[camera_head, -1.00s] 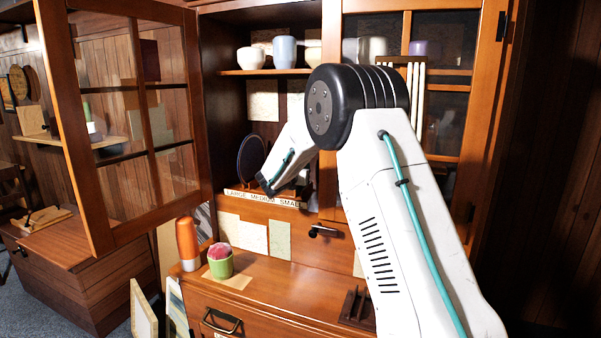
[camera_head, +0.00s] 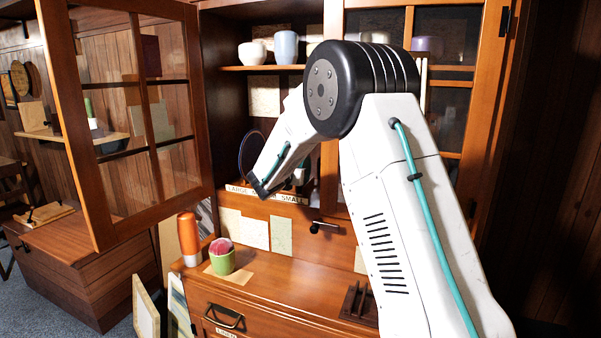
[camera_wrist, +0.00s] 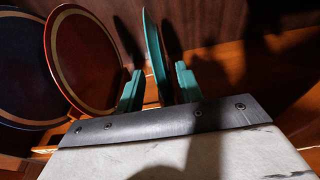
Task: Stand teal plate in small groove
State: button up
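The teal plate (camera_wrist: 154,48) stands on edge in the wrist view, seen nearly edge-on, to the right of the red plate. My gripper (camera_wrist: 158,70) has one teal finger on each side of it, with visible gaps between the fingers and the plate. The gripper is open. The plate's lower edge and the small groove are hidden behind my wrist. In the head view my arm covers the fingers and the teal plate. The rack's label strip (camera_head: 289,199) shows LARGE and SMALL, with the middle word partly covered.
A red plate (camera_wrist: 88,60) and a dark blue plate (camera_wrist: 22,70) stand at the left in the wrist view. The cabinet's glass door (camera_head: 110,120) is open at the left.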

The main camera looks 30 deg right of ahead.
jog(key=shift+v, duration=1.4)
